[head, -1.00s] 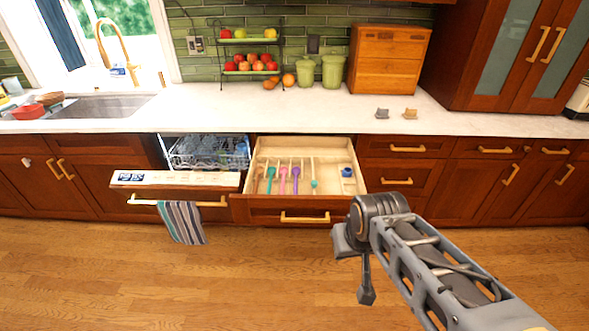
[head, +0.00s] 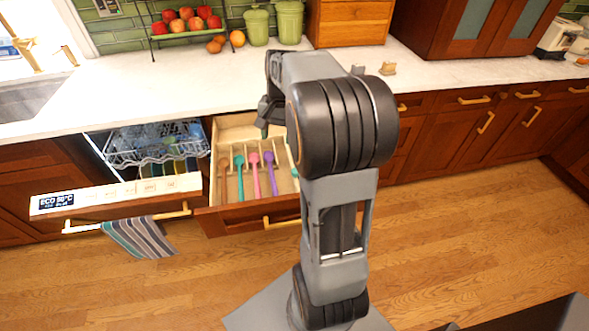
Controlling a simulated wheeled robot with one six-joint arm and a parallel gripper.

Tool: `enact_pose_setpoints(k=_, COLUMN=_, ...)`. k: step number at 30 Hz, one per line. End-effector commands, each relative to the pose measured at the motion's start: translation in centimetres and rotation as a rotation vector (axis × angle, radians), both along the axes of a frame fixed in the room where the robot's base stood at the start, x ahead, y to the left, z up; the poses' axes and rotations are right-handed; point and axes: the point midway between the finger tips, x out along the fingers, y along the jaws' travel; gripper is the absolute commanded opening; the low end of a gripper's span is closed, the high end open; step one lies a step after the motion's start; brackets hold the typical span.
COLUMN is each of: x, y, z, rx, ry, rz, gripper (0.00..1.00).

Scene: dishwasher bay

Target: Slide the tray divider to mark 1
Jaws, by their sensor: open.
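The open wooden drawer tray (head: 228,121) holds several upright slats and coloured utensils. A pale slat with a teal end (head: 293,165) stands right of the purple utensil, partly hidden by my arm; it may be the divider, but I cannot be sure. No numbered mark is readable. My gripper (head: 264,118) is over the back part of the drawer, open, with its fingers pointing down. It is partly hidden behind my own arm. I cannot tell whether it touches anything. The drawer's right side is hidden by my arm.
Brown, teal (head: 240,168), pink (head: 254,166) and purple (head: 270,164) utensils lie in the drawer. The open dishwasher (head: 125,192) with its rack (head: 150,145) is to the left, a striped towel (head: 140,238) on its handle. Fruit and green canisters (head: 257,26) stand on the counter (head: 170,85).

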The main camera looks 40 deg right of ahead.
Motion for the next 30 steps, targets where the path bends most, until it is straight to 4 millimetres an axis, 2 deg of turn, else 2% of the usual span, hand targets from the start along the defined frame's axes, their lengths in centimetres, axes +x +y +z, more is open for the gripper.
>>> enact_pose_setpoints(k=1, x=0.8, y=-2.2, z=-1.3, rx=0.031, ry=0.04, rz=-0.077, gripper=0.56)
enact_pose_setpoints(k=6, x=1.9, y=-7.6, z=-3.7, rx=0.109, ry=0.133, rz=-0.27, gripper=0.56)
enact_pose_setpoints(k=9, x=2.1, y=-9.7, z=-4.8, rx=0.14, ry=0.167, rz=-0.34, gripper=0.56)
enact_pose_setpoints(k=12, x=2.0, y=-10.9, z=-5.6, rx=0.161, ry=0.19, rz=-0.385, gripper=0.56)
enact_pose_setpoints(k=17, x=1.8, y=-11.3, z=-7.1, rx=0.173, ry=0.204, rz=-0.411, gripper=0.56)
enact_pose_setpoints(k=30, x=0.8, y=-8.3, z=-14.6, rx=0.173, ry=0.204, rz=-0.409, gripper=0.56)
